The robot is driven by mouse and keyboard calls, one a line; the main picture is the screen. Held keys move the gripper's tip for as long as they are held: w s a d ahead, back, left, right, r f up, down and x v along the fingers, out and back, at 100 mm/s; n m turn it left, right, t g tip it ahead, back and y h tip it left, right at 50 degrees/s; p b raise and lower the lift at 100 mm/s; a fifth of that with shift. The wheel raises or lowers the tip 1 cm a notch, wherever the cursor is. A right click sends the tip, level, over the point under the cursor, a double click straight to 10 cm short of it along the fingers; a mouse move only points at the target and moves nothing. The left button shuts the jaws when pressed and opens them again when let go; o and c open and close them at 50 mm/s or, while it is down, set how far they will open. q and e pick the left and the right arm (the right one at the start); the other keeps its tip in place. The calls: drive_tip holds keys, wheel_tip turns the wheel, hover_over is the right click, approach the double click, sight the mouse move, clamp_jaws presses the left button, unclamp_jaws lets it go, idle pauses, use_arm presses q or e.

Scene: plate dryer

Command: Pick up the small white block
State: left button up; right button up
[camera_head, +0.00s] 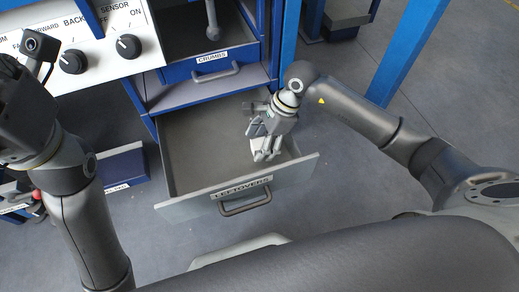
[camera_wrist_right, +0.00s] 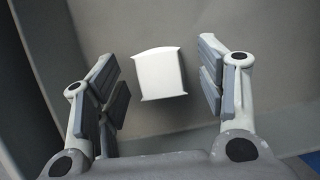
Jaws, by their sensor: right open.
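The small white block (camera_wrist_right: 160,74) lies on the floor of the open drawer (camera_head: 195,150) labelled LEFTOVERS. In the right wrist view it sits between my open right fingers, with a gap on each side. My right gripper (camera_head: 266,155) reaches down into the drawer, and its fingers also show in the right wrist view (camera_wrist_right: 161,82).
The drawer's front panel with its handle (camera_head: 245,205) faces me. Above it is a drawer labelled CRUMBS (camera_head: 215,72). A white control panel with black knobs (camera_head: 128,46) is at upper left. Blue posts (camera_head: 405,55) stand at upper right.

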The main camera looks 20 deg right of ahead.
drive_tip(key=shift+a+f, duration=0.2)
drive_tip(key=shift+f, duration=0.35)
drive_tip(key=shift+c, duration=0.3)
drive_tip(key=c, duration=1.1)
drive_tip(key=shift+o, duration=0.2)
drive_tip(key=shift+r, duration=0.1)
